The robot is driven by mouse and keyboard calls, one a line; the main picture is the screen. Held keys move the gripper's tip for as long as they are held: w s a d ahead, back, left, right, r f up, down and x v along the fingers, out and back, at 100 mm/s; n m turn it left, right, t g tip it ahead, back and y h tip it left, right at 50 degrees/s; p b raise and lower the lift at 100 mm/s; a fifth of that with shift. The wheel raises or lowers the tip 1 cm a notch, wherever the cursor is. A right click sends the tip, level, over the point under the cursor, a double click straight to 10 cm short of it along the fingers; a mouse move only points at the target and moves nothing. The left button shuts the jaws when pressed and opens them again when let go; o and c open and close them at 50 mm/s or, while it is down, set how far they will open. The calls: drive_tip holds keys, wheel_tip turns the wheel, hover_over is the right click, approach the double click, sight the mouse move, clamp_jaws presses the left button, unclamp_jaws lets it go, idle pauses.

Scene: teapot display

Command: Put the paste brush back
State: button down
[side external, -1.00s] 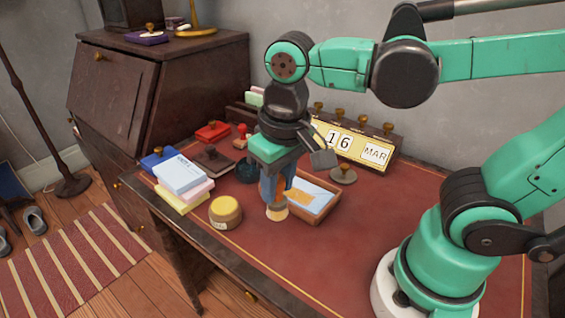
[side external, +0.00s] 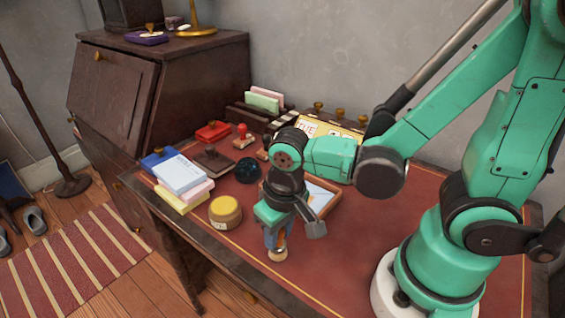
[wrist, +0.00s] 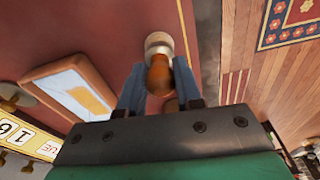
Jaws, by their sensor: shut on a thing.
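My gripper (side external: 278,236) points down above the front part of the desk and is shut on the paste brush (side external: 278,254). The brush has an orange-brown handle and a pale, wide lower end. In the wrist view, the brush (wrist: 158,73) sits between the blue-grey fingers, its pale end extending beyond them. Whether that end touches the desk I cannot tell. A round jar (side external: 225,212) with a yellow top and pale label stands left of my gripper, apart from it.
A wooden tray (side external: 325,208) with an envelope lies behind my gripper, partly hidden; it also shows in the wrist view (wrist: 43,78). Stacked paper pads (side external: 180,178) stand left, and a dark round object (side external: 248,170) behind the jar. The desk's front edge is close.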

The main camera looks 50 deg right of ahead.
drive_tip(key=shift+f, duration=0.15)
drive_tip(key=c, duration=0.6)
unclamp_jaws()
wheel_tip(320, 180, up, 12)
drive_tip(key=s, duration=0.1)
drive_tip(key=w+d+f+n+t, duration=0.1)
drive_tip(key=w+d+f+t, duration=0.1)
drive_tip(key=w+d+t, duration=0.2)
drive_tip(key=shift+w+d+t, duration=0.35)
drive_tip(key=shift+d+t, duration=0.55)
